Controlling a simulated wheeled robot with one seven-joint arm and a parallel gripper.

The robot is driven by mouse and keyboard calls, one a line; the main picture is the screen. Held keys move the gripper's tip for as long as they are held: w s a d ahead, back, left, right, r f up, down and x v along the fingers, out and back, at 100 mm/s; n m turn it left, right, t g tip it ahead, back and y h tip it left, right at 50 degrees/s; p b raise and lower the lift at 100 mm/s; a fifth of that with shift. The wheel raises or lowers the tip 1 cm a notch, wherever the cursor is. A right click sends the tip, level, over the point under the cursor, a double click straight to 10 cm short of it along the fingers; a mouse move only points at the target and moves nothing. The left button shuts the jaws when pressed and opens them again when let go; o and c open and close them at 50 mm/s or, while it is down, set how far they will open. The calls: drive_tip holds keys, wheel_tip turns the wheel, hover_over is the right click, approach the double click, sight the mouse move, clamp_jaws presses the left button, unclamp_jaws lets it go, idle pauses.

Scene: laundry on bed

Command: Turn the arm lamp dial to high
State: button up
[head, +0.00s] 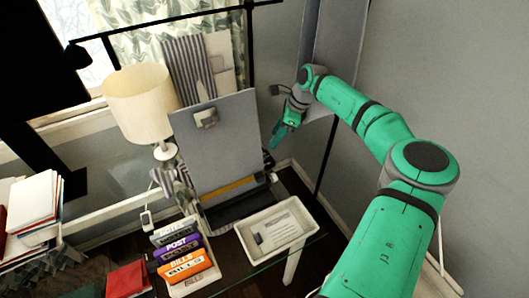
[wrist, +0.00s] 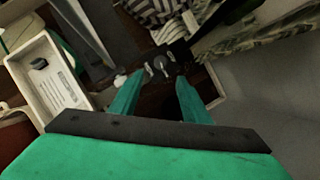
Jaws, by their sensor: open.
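My gripper (head: 284,133) is in the upper middle of the head view, pointing down beside the right edge of a grey clipboard-like panel. In the wrist view its two green fingers (wrist: 160,78) are apart, with nothing held between them. A small dark block with pale knob-like parts (wrist: 163,62) shows just beyond the fingertips. It may be the dial, but its setting is too small to read. In the head view a black arm with a small dark head (head: 76,57) runs across the top left and may be the arm lamp. No dial is clear in the head view.
A cream-shaded table lamp (head: 140,104) stands left of the grey panel (head: 218,145). A white tray (head: 277,231) and a file holder labelled POST and BILLS (head: 184,261) are on the dark table. Books (head: 34,205) are stacked at left. A grey wall (head: 462,100) is at right.

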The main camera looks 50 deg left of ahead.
sight(264, 155)
drive_tip(key=x, duration=1)
drive_tip(key=shift+s+a+f, duration=0.2)
drive_tip(key=shift+a+f, duration=0.05)
drive_tip(key=shift+f, duration=0.05)
drive_tip(key=c, duration=1)
drive_tip(key=shift+c, duration=0.2)
drive_tip(key=shift+m+t+y, duration=0.4)
drive_tip(key=shift+m+t, duration=0.3)
drive_tip(key=shift+m, duration=1.6)
